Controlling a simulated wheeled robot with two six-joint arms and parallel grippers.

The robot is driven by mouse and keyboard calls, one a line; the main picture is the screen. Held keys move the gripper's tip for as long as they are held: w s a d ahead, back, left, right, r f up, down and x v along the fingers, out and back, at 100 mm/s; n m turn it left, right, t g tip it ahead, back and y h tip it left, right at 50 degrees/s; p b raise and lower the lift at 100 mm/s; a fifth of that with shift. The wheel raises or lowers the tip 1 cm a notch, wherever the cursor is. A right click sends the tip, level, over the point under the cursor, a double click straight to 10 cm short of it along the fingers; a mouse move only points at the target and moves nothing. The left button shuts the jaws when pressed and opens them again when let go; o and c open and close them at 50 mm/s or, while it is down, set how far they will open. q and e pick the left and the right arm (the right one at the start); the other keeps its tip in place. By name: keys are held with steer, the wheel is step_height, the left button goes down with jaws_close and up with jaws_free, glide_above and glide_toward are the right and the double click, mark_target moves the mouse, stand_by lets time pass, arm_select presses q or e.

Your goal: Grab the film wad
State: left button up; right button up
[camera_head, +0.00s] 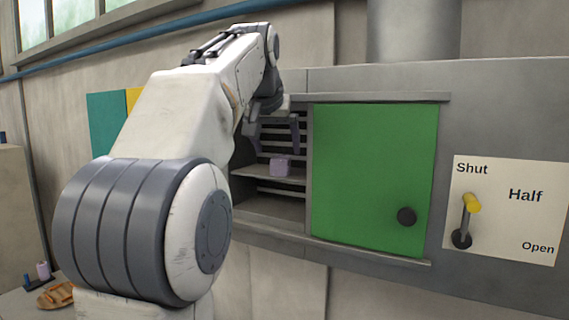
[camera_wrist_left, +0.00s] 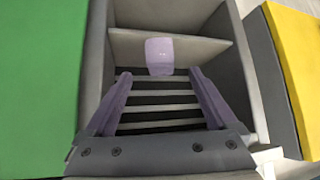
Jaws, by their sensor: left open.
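The film wad (camera_head: 280,166) is a small pale purple block on a shelf inside the grey cabinet opening, left of the green sliding door. It also shows in the left wrist view (camera_wrist_left: 160,56), just beyond the fingertips and centred between them. My left gripper (camera_head: 276,150) reaches into the opening with its fingers apart. In the left wrist view the open fingers (camera_wrist_left: 160,77) have nothing between them except the view of dark slats behind. Whether a finger touches the wad cannot be told. My right gripper is not in view.
The opening's side walls and shelf (camera_wrist_left: 205,49) closely surround the gripper.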

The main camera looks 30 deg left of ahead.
mark_target(279, 157)
arm_select(q)
steer(key=shift+x, duration=0.9)
steer(key=p+x, duration=0.2)
steer(key=x, duration=0.2)
steer(key=shift+w+a+f, duration=0.1)
steer(key=shift+w+f, duration=0.25)
steer(key=shift+f, duration=0.15)
steer(key=c, duration=1.4)
steer(key=shift+r, duration=0.2)
